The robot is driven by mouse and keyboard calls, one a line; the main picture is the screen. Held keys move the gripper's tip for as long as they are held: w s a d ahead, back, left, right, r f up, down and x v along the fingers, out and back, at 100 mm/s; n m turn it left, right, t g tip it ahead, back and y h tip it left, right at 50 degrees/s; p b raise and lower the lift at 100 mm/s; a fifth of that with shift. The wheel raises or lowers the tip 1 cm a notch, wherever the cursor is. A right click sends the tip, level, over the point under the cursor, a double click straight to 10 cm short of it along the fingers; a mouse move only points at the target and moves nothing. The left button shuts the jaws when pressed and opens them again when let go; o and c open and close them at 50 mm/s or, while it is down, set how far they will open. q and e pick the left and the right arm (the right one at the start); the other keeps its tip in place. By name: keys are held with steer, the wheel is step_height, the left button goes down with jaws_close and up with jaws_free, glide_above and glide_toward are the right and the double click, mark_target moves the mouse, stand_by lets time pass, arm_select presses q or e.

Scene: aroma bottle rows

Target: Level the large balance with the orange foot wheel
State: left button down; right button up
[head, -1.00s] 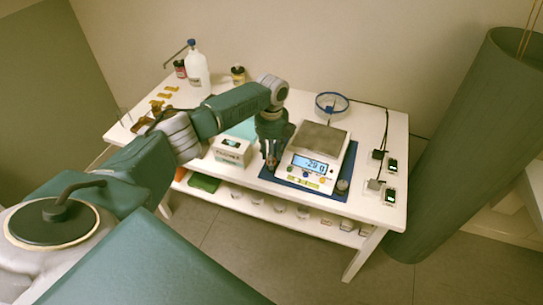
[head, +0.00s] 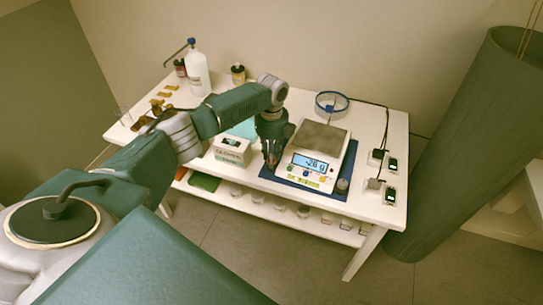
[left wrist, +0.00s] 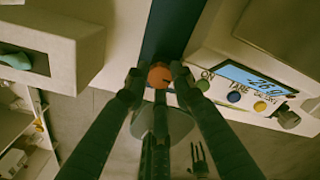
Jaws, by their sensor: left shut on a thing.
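The large balance (head: 315,155) is a white scale with a grey pan and a lit blue display (head: 310,164), standing on a dark blue mat (head: 270,174). The display appears to read about -28 or -26, not clearly legible. In the left wrist view its front panel (left wrist: 232,88) shows coloured buttons. The orange foot wheel (left wrist: 160,75) sits at the balance's front left corner, over the blue mat. My left gripper (left wrist: 157,80) is shut on the wheel, a fingertip on each side; it also shows in the head view (head: 271,168). My right gripper is out of view.
A white box (head: 232,152) stands left of my left gripper. A blue-rimmed dish (head: 331,104) is behind the balance. Power sockets (head: 390,196) and cables are at the right. A white bottle (head: 197,72) stands at the back left. The lower shelf holds several jars.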

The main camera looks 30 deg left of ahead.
arm_select(q)
steer(key=shift+n, duration=0.3)
steer(key=shift+d+r+n+p, duration=0.15)
steer(key=shift+n+p, duration=0.45)
steer(key=shift+n, duration=0.3)
steer(key=n+p, duration=0.1)
steer(key=n, duration=0.1)
steer(key=shift+n, duration=0.4)
steer(key=n+p, duration=0.1)
steer(key=n, duration=0.2)
steer(key=shift+n, duration=0.3)
steer(key=n+p, duration=0.1)
steer(key=n, duration=0.2)
steer(key=shift+n+p, duration=0.3)
steer(key=n+p, duration=0.2)
steer(key=n, duration=0.4)
steer(key=shift+w, duration=0.15)
steer(key=n+p, duration=0.1)
steer(key=n, duration=0.4)
steer(key=shift+w, duration=0.1)
